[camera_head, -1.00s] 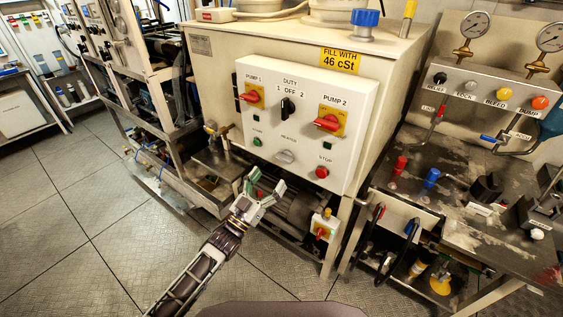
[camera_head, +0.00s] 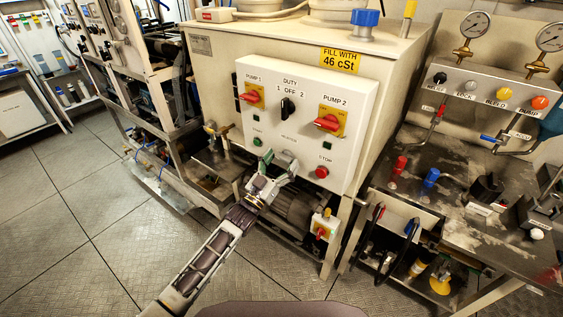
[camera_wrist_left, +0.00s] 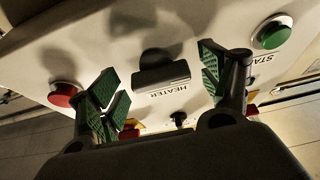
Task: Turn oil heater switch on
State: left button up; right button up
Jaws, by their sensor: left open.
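The oil heater switch, a grey knob (camera_wrist_left: 161,77) labelled HEATER, is on the lower middle of the white control panel (camera_head: 262,121). In the left wrist view it lies between my left gripper's two green-padded fingers, apart from both. In the head view my left gripper (camera_head: 279,165) is open in front of the switch and largely covers it. The knob's turned position is hard to tell. My right gripper is not in view.
A green START button (camera_wrist_left: 272,34) and a red STOP button (camera_head: 321,172) flank the switch. Red PUMP 1 (camera_head: 252,97) and PUMP 2 (camera_head: 327,122) switches and a black DUTY switch (camera_head: 288,107) are above. A small red-yellow switch box (camera_head: 322,227) is below right.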

pick_arm(q)
jog(key=shift+c, duration=0.4)
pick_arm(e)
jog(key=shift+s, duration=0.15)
pick_arm(q)
jog(key=c, duration=0.9)
jog(key=shift+c, duration=0.2)
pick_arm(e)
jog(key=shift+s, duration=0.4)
